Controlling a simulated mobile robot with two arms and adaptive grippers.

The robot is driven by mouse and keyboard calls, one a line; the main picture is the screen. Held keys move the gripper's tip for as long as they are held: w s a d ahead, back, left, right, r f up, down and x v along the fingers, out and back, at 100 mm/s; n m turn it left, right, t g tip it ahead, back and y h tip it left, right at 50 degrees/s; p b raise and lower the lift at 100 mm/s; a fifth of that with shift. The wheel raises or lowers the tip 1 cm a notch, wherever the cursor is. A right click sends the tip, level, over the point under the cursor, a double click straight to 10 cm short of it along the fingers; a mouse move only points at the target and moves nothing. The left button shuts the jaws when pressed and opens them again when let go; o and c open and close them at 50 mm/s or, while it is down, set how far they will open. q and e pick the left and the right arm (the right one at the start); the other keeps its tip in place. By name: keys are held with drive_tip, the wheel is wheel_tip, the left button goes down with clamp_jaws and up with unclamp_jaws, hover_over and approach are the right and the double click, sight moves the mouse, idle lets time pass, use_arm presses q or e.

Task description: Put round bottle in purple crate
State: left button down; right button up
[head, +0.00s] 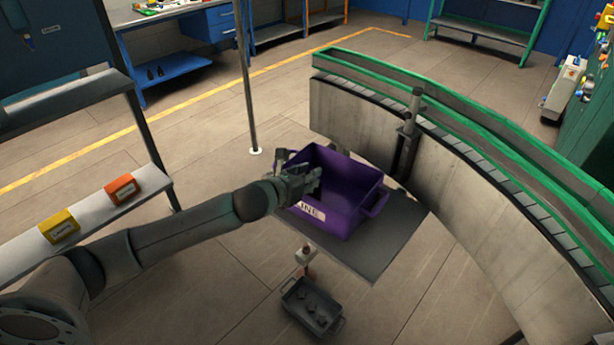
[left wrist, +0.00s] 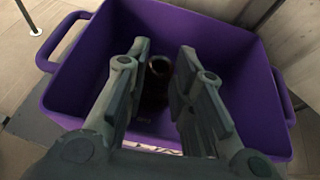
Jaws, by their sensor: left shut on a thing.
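The purple crate (head: 352,190) stands on a dark flat platform in the head view, with a pale label on its near side. It also fills much of the left wrist view (left wrist: 235,70), with a handle on each side. My left gripper (head: 312,178) is over the crate's left part. In the left wrist view, the left gripper (left wrist: 160,85) is shut on the round bottle (left wrist: 158,72), a dark brown bottle with its round mouth facing the camera. The bottle's lower part is dark and partly hidden by the fingers. I cannot tell whether it touches the crate floor. My right gripper is not in view.
The dark platform (head: 395,240) extends to the right of the crate. A curved conveyor (head: 440,150) with green rails is behind it. A small grey bin (head: 312,305) with dark items is in front. A shelf with a yellow bin (head: 60,226) and an orange bin (head: 123,189) is left.

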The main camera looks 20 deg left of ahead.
use_arm(q)
drive_tip(key=shift+f, duration=0.1)
drive_tip(key=c, duration=1.2)
unclamp_jaws()
drive_tip(key=shift+c, duration=0.2)
drive_tip(key=v, duration=1.2)
drive_tip(key=shift+b, duration=0.4)
drive_tip(key=shift+d, duration=0.15)
